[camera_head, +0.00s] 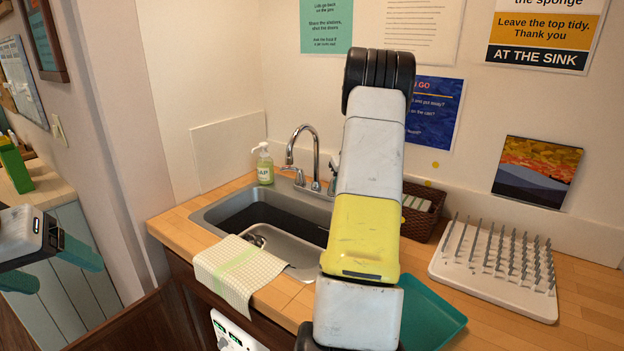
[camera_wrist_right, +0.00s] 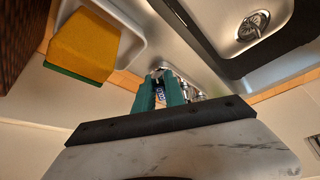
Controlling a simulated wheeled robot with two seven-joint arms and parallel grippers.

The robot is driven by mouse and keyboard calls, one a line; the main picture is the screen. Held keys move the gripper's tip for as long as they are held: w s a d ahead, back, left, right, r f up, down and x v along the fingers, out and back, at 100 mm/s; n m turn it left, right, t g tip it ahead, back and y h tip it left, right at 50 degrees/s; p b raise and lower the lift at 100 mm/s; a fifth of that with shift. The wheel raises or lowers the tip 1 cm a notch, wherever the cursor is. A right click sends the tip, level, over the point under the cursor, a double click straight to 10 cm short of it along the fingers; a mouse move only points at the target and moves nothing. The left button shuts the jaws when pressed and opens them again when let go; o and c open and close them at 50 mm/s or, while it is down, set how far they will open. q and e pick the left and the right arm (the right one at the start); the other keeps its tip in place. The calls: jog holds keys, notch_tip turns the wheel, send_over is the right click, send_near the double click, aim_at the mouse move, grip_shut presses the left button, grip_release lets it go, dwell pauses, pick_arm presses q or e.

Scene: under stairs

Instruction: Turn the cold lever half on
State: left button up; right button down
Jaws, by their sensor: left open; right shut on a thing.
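The sink tap (camera_head: 316,155) is a chrome gooseneck at the back of the steel sink. Its left lever (camera_head: 292,171) shows clearly in the head view. The cold lever (camera_head: 333,168) on the right is mostly hidden behind my right arm. In the right wrist view, my right gripper's teal fingers (camera_wrist_right: 159,88) are closed around the cold lever (camera_wrist_right: 159,97), where a small blue-and-white label shows between them. The lever's exact angle cannot be told. My left gripper (camera_head: 50,267) is open and empty at the left edge, away from the counter.
A soap bottle (camera_head: 264,164) stands behind the sink. A checked cloth (camera_head: 240,270) hangs over the front edge. A wicker basket (camera_head: 420,214), a teal tray (camera_head: 430,312) and a white drying rack (camera_head: 480,270) are on the right. A yellow-green sponge (camera_wrist_right: 85,42) shows in the wrist view.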

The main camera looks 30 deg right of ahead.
jog(key=shift+a, duration=0.1)
jog(key=shift+w+a+m+h, duration=0.15)
jog(key=shift+a+m+h, duration=0.25)
jog(key=shift+m, duration=0.8)
jog(key=c, duration=0.6)
grip_release()
notch_tip(320, 180, up, 7)
